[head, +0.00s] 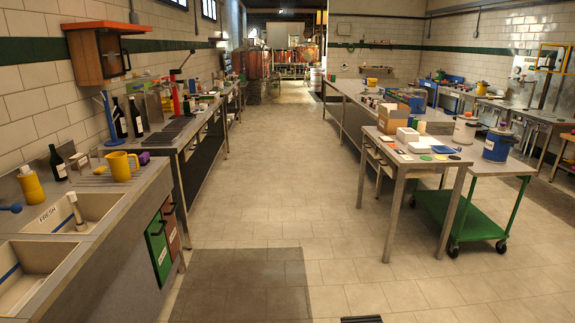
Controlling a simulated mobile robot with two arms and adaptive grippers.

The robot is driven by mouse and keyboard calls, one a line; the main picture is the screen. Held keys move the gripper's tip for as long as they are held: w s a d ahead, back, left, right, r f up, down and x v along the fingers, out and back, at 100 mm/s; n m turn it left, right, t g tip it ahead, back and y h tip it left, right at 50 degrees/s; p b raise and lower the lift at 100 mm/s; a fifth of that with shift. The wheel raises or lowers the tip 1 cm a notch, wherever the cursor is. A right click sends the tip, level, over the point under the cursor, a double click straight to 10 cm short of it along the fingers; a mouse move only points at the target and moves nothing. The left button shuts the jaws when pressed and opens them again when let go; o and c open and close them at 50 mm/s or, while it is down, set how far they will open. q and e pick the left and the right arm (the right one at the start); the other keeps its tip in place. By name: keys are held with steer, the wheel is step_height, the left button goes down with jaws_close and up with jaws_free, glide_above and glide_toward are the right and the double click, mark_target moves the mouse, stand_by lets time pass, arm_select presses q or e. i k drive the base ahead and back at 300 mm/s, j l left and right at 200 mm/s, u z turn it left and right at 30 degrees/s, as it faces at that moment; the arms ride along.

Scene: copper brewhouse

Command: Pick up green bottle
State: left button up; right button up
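Several dark bottles with pale labels stand upright on the left-hand counters; they look dark green to black, and I cannot tell which one is the green bottle. One dark bottle (57,163) stands near the sink, behind the yellow bottle. Two more dark bottles, one (119,119) on the left and one (136,117) on the right, stand side by side near the wall on the counter farther along. Neither of my grippers shows in the head view.
A yellow jug (121,166), a yellow bottle (31,184) and a double sink (95,212) are at the left front. A steel table (400,167) and a green cart (470,222) stand at the right. The tiled aisle (270,170) between is clear.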

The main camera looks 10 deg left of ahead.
mark_target(186, 103)
steer(key=i+u, duration=0.35)
steer(key=i, duration=3.6)
steer(key=i+u, duration=0.1)
steer(key=i, duration=0.55)
steer(key=i+l+u, duration=0.1)
steer(key=i, duration=0.55)
steer(key=i+l, duration=0.2)
steer(key=i, duration=0.45)
steer(key=i+l+u, duration=0.15)
steer(key=i+u, duration=0.3)
steer(key=i+l+u, duration=0.3)
steer(key=u, duration=0.15)
steer(key=i+l+u, duration=0.7)
steer(key=l+u, duration=0.15)
steer(key=l, duration=0.15)
steer(key=i+l+u, duration=0.1)
steer(key=l, duration=0.15)
steer(key=i+l, duration=0.1)
steer(key=l, duration=0.15)
steer(key=u, duration=0.05)
